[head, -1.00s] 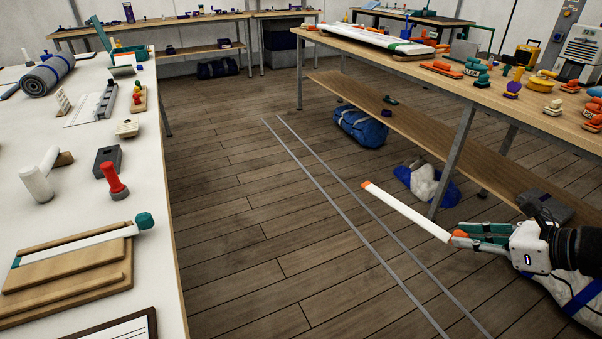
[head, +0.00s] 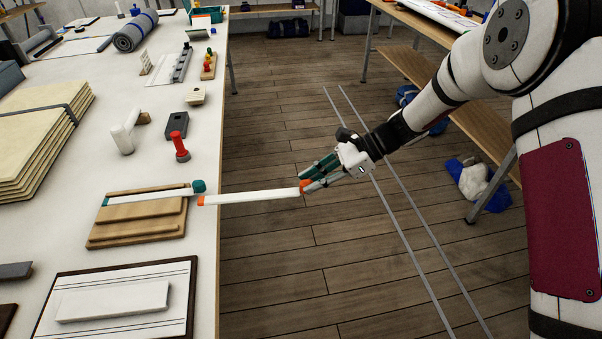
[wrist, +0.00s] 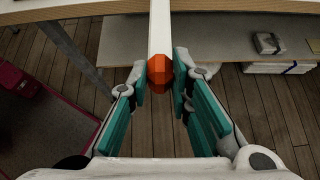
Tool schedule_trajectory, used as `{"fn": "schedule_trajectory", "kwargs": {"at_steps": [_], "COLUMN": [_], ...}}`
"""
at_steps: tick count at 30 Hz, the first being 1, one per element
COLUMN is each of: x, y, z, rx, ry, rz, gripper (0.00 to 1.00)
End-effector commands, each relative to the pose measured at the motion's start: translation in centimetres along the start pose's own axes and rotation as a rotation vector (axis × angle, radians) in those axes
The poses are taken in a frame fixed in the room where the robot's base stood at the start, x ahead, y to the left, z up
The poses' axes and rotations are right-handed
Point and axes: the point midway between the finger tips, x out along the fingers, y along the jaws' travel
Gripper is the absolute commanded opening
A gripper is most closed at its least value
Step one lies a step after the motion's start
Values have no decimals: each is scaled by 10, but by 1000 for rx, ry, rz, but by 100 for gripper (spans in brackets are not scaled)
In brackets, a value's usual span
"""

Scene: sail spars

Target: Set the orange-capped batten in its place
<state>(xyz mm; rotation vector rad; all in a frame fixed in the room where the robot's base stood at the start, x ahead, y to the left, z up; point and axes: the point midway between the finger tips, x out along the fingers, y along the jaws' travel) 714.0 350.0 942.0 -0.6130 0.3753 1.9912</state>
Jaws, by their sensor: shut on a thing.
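The orange-capped batten (head: 250,196) is a long white strip with an orange tip at its far end and an orange knob at the near end. My gripper (head: 306,186) is shut on the knob end and holds the batten out level over the floor. The far tip reaches over the white table's edge. In the wrist view the orange knob (wrist: 160,71) sits between the fingers (wrist: 160,85), and the strip runs away upward. A stepped wooden board (head: 130,236) lies on the table, left of the tip. A teal-capped batten (head: 150,198) lies across its upper part.
The white table (head: 215,150) also holds a red peg (head: 179,146), a grey block (head: 177,125), a white handled tool (head: 125,138) and a framed panel (head: 120,270) with a pale bar. A workbench (head: 450,120) stands at the right.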

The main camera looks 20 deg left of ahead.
Motion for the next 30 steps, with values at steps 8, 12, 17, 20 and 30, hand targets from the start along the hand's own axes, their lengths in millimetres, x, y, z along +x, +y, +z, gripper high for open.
{"fn": "schedule_trajectory", "kwargs": {"at_steps": [8,12,17,20,30], "x": [20,19,18,21,52], "y": [0,0,0,0,2], "z": [18,18,16,16,14], "rx": [-39,-38,-38,-39,-39], "ry": [-2,-3,-3,-3,-4], "rz": [47,47,44,44,45], "gripper": [0,0,0,0,0]}}
